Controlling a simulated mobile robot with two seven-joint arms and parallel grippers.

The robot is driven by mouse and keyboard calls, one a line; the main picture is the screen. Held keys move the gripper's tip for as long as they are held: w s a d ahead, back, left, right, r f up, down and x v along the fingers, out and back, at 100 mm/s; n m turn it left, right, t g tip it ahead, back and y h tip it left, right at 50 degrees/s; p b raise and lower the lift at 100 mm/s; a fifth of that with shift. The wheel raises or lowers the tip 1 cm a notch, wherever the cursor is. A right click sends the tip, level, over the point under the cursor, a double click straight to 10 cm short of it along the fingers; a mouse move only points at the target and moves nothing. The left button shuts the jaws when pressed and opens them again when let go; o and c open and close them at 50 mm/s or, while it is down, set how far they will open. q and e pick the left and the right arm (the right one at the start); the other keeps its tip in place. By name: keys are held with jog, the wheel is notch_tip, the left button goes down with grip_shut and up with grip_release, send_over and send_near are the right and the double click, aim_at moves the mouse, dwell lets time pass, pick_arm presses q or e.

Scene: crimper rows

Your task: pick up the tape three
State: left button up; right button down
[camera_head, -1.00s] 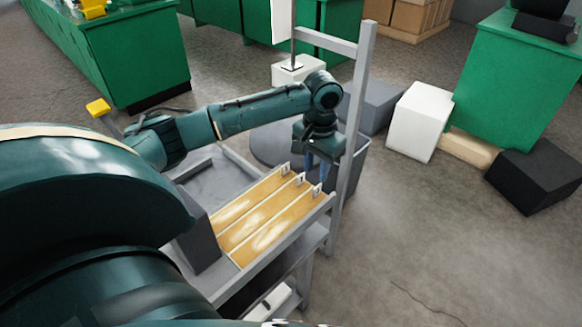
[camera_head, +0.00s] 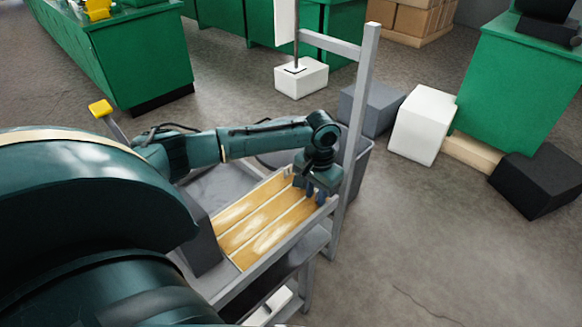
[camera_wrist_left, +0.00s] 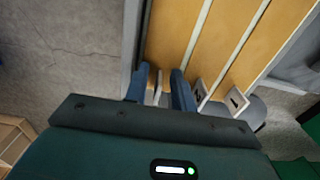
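Three yellow tape strips lie side by side on a cart: the one nearest the outer rail (camera_head: 270,236), the middle one (camera_head: 256,219) and the far one (camera_head: 250,203). Each ends in a small upright white tag. My left gripper (camera_head: 316,195) is down at the tag end of the outermost strip and hides its tag in the head view. In the left wrist view its blue fingers (camera_wrist_left: 160,90) are apart, on either side of the outermost strip's (camera_wrist_left: 172,35) end. The other two tags (camera_wrist_left: 201,93) (camera_wrist_left: 236,98) stand beside the fingers. Numbers are too small to read surely.
A grey cart post (camera_head: 352,130) rises close beyond the gripper. A grey bin (camera_head: 352,178) stands behind it. A white box (camera_head: 422,125), a black box (camera_head: 537,180) and green cabinets (camera_head: 510,85) stand on the floor. Floor at the right front is clear.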

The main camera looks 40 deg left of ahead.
pick_arm(q)
grip_shut()
jog(key=shift+r, duration=0.1)
